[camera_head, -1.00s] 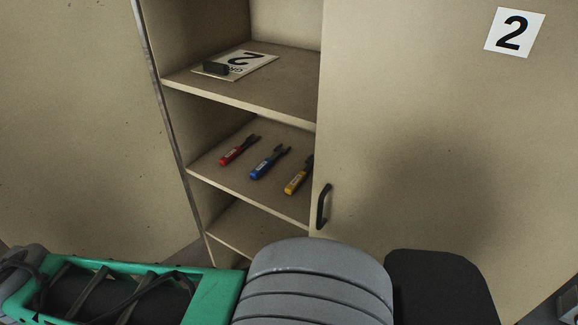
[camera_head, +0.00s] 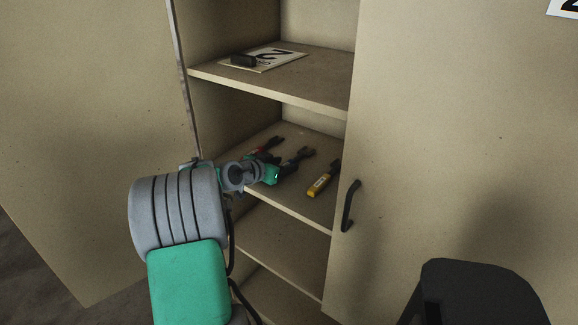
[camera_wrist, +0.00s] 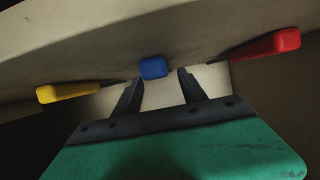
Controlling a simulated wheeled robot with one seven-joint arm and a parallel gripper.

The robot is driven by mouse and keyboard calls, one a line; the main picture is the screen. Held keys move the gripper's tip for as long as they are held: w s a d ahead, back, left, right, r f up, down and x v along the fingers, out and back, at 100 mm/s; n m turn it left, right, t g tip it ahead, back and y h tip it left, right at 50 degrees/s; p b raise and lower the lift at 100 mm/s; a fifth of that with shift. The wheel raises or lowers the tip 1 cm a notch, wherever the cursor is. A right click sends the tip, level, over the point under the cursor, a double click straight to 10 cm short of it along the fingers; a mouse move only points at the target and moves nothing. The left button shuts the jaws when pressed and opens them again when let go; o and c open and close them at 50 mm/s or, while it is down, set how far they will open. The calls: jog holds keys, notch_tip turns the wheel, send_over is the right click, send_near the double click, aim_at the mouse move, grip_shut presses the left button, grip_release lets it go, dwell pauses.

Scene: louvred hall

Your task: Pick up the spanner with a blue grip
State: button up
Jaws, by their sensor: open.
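The spanner with a blue grip (camera_wrist: 153,68) shows in the wrist view, its blue end between the two open fingers of my gripper (camera_wrist: 157,82). I cannot tell whether the fingers touch it. In the head view my gripper (camera_head: 287,170) reaches over the middle shelf and hides the blue grip. The spanner with a yellow grip (camera_head: 320,184) lies to the right on the same shelf; it is at the left in the wrist view (camera_wrist: 66,93). The red-gripped spanner (camera_head: 268,146) lies to the left, partly hidden by my arm; its red end is at the right in the wrist view (camera_wrist: 284,41).
A cabinet door (camera_head: 440,130) with a black handle (camera_head: 350,206) stands at the right. The left side panel edge is close to my arm.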

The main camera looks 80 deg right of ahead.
jog(key=shift+x, duration=1.05)
jog(key=shift+w, duration=0.1)
grip_shut()
